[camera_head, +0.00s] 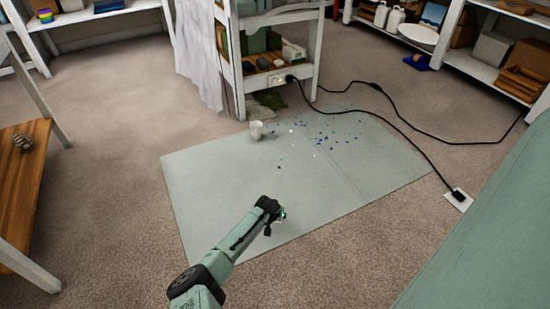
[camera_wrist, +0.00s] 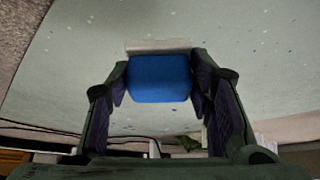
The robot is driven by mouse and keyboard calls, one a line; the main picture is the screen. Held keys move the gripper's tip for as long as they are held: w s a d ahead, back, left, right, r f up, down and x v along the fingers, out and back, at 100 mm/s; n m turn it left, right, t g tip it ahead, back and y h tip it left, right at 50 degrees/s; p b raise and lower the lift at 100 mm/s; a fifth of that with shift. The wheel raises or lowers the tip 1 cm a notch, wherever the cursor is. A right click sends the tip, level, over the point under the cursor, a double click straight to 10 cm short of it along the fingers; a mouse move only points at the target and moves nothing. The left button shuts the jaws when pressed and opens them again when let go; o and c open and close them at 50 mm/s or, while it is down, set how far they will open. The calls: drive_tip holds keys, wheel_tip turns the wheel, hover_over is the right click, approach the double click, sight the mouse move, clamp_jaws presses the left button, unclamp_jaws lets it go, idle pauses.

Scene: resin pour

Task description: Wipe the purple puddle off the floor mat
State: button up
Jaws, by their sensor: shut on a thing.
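The pale grey-green floor mat (camera_head: 215,185) lies on the carpet, and it also fills most of the wrist view (camera_wrist: 250,50). No whole purple puddle shows; small blue and purple specks (camera_head: 335,138) are scattered over the mat's far right part. My gripper (camera_head: 274,215) is above the mat's near part in the head view. In the wrist view my gripper (camera_wrist: 160,75) is shut on a blue block (camera_wrist: 160,82) with a pale grey layer along its far edge. The block is mostly hidden in the head view, and I cannot tell whether it touches the mat.
A whitish cup (camera_head: 256,131) stands near the mat's far edge. A white shelf cart (camera_head: 236,75) stands just behind it. A wooden bench (camera_head: 20,185) is at left; carpet between is clear.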

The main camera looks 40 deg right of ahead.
drive_tip(key=shift+r+p, duration=0.9)
drive_tip(key=shift+r, duration=0.55)
drive_tip(key=shift+w+a, duration=0.25)
drive_tip(key=w+a+r+n+b, duration=0.1)
drive_tip(key=w+a+r, duration=0.15)
drive_tip(key=a, duration=0.45)
drive_tip(key=w+a+r+b, duration=0.1)
drive_tip(key=w+a+r, duration=0.15)
drive_tip(key=a, duration=0.45)
drive_tip(key=w+a+r+n+b, duration=0.1)
drive_tip(key=w+a+r, duration=0.15)
drive_tip(key=a, duration=0.45)
drive_tip(key=s+a+r+b, duration=0.1)
drive_tip(key=s+a, duration=0.2)
drive_tip(key=a, duration=0.5)
drive_tip(key=s+a+r+n+t+y+b, duration=0.1)
drive_tip(key=s+a, duration=0.2)
drive_tip(key=a, duration=0.4)
drive_tip(key=s+a+r+n+b, duration=0.1)
drive_tip(key=s+a, duration=0.1)
drive_tip(key=a, duration=0.6)
drive_tip(key=shift+s+a+r+y, duration=0.25)
drive_tip(key=shift+s+a+y, duration=0.05)
drive_tip(key=shift+s, duration=0.1)
